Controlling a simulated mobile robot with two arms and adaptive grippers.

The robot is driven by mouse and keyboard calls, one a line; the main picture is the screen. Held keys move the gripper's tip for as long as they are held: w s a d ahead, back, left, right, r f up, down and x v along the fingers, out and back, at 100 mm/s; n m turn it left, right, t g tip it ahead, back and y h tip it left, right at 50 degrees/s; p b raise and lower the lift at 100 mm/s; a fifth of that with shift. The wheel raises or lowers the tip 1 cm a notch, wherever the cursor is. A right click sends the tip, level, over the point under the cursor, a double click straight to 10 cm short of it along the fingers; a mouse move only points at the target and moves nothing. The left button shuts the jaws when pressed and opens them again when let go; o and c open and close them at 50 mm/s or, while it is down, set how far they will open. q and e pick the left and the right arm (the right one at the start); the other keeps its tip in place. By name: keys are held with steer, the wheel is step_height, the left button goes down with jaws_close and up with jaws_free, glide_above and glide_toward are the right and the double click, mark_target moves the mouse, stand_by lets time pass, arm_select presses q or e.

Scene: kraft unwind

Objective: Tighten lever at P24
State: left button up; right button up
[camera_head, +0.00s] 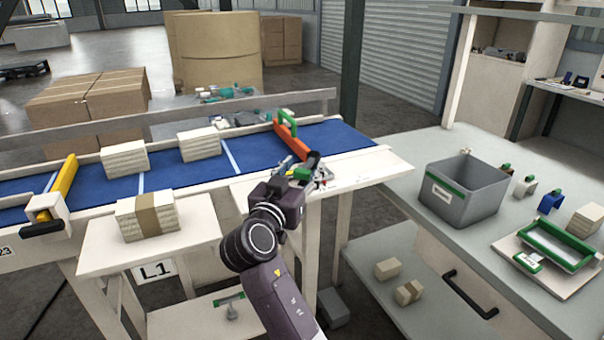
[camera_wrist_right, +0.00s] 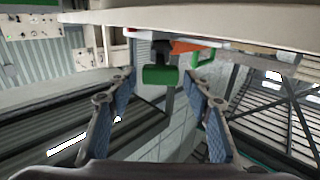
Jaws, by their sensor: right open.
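My right gripper (camera_head: 300,172) is at the front edge of the blue conveyor, by the near end of the orange guide bar (camera_head: 290,137). In the right wrist view a green knob (camera_wrist_right: 160,75) on a dark stem, which looks like the lever, shows between the two open fingers (camera_wrist_right: 157,88). The fingers stand apart on either side of it, with gaps showing. In the head view the gripper partly hides this spot; a green part (camera_head: 301,174) shows there. No P24 label is readable. My left gripper is not in view.
A yellow guide bar (camera_head: 64,177) crosses the conveyor (camera_head: 180,171) at left, with paper stacks (camera_head: 125,158) on the belt. A bundle (camera_head: 149,216) sits on the L1 table. A grey bin (camera_head: 463,190) and green-framed tray (camera_head: 556,245) stand on the right bench.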

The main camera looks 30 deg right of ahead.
step_height(320, 180, up, 9)
steer(key=shift+f, duration=0.1)
stand_by(0.3)
